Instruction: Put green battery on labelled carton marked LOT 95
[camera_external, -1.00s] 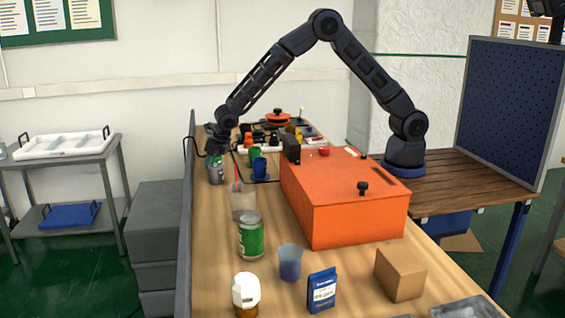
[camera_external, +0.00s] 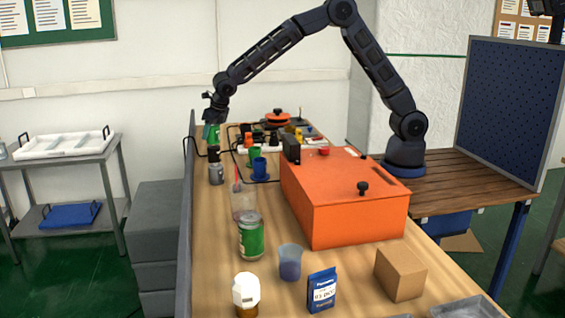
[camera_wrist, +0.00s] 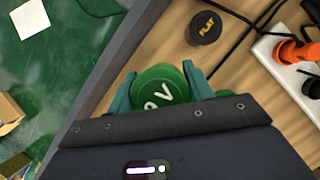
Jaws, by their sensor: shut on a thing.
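The green battery (camera_wrist: 158,86), a round green end with white lettering in the wrist view, sits between the teal fingers of my gripper (camera_wrist: 160,92). In the external view my gripper (camera_external: 211,122) is shut on it and holds it above the far left of the table; the battery shows as a small green shape (camera_external: 211,134). A plain brown carton (camera_external: 400,273) stands at the front right of the table. No LOT 95 label is readable on its visible faces.
A large orange box (camera_external: 345,205) fills the middle right. A grey can (camera_external: 216,174), blue cup (camera_external: 259,167), green can (camera_external: 251,237), clear cup (camera_external: 290,262), white-topped bottle (camera_external: 246,293) and blue packet (camera_external: 322,290) stand around it. A white power strip (camera_wrist: 290,62) lies nearby.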

